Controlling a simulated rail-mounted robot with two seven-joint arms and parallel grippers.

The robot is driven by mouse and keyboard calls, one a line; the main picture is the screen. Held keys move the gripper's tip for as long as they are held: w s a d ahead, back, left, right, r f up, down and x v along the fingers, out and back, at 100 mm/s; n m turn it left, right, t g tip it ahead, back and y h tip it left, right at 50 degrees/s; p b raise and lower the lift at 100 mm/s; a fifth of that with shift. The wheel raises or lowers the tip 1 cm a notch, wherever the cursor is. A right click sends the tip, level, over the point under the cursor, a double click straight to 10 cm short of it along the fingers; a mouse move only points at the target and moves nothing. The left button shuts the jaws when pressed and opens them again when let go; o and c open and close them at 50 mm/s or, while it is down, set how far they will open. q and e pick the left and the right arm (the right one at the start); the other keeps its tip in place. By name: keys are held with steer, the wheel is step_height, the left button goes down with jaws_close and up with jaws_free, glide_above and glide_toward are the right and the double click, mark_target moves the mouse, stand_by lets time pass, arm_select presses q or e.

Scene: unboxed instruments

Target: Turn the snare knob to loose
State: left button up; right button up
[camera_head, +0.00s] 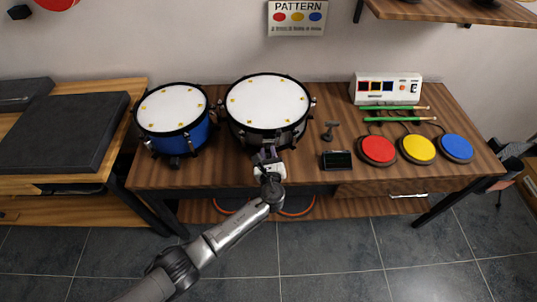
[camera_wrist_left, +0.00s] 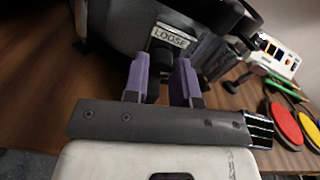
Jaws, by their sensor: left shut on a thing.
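The grey snare drum (camera_head: 268,102) stands near the back edge of the wooden table, left of centre. Its dark side also shows at the top of the left wrist view (camera_wrist_left: 120,25). A white label (camera_wrist_left: 171,37) reading LOOSE is on its front side. A dark snare knob (camera_wrist_left: 162,58) sits just below the label, largely hidden between purple fingers. My left gripper (camera_head: 266,154) is at the drum's near side, and its fingers (camera_wrist_left: 163,75) are shut on the knob. The knob's turn angle cannot be made out. My right gripper is not in view.
A blue drum (camera_head: 172,107) stands close on the left. To the right are a small dark stand (camera_head: 329,131), a black box (camera_head: 337,160), green drumsticks (camera_head: 395,108), a white device (camera_head: 387,88) and red (camera_head: 377,150), yellow (camera_head: 417,149) and blue (camera_head: 456,148) pads.

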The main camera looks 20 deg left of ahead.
arm_select(q)
steer(key=n+b, duration=0.1)
steer(key=n, duration=0.2)
steer(key=shift+f+n, duration=0.1)
steer(key=shift+n, duration=0.2)
steer(key=n+b, duration=0.2)
steer(key=n, duration=0.1)
steer(key=shift+n, duration=0.3)
steer(key=n+b, duration=0.2)
steer(key=n, duration=0.2)
steer(key=shift+h+b, duration=0.35)
steer(key=shift+h, duration=0.05)
steer(key=shift+n+b, duration=0.9)
steer(key=shift+n, duration=0.9)
steer(key=o, duration=0.9)
steer(key=shift+o, duration=0.2)
